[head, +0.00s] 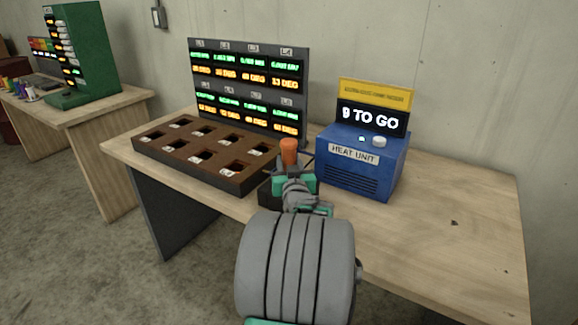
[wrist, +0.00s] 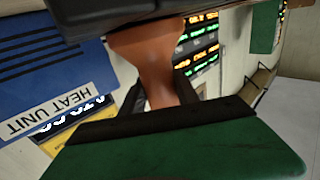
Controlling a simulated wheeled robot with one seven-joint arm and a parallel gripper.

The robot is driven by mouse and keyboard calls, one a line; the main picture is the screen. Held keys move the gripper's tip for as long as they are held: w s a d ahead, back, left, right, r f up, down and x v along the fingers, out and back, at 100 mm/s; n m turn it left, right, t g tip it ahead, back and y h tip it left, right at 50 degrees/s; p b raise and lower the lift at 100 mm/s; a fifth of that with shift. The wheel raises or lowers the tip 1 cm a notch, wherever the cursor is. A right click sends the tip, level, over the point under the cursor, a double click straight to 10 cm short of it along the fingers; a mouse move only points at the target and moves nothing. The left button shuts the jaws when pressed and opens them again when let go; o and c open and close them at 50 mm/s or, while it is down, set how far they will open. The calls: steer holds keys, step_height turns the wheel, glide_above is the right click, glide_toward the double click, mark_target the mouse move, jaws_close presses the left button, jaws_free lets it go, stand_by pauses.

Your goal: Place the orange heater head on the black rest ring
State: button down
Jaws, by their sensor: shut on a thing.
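The orange heater head (head: 289,150) stands up above my gripper (head: 291,176) in the head view, in front of the display board and left of the heat unit. In the wrist view the heater head (wrist: 160,65) shows as an orange-brown flared piece between the two dark jaw pads of my gripper (wrist: 160,78). The gripper is shut on it. A low black block (head: 270,194) sits on the table just left of and below the gripper, partly hidden by my arm. I cannot make out the black rest ring; my gripper and arm cover that area.
The blue heat unit (head: 350,179), its screen reading "9 TO GO", stands close right of my gripper. A brown tray (head: 180,168) with several square pockets lies left, before the display board (head: 250,95). The table's right side (head: 455,225) is mostly clear.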

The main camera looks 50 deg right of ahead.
steer(key=shift+r, duration=0.2)
steer(key=shift+f, duration=0.1)
steer(key=c, duration=1.4)
jaws_free()
steer(key=shift+f, duration=0.25)
steer(key=o, duration=0.5)
steer(key=shift+r, duration=0.1)
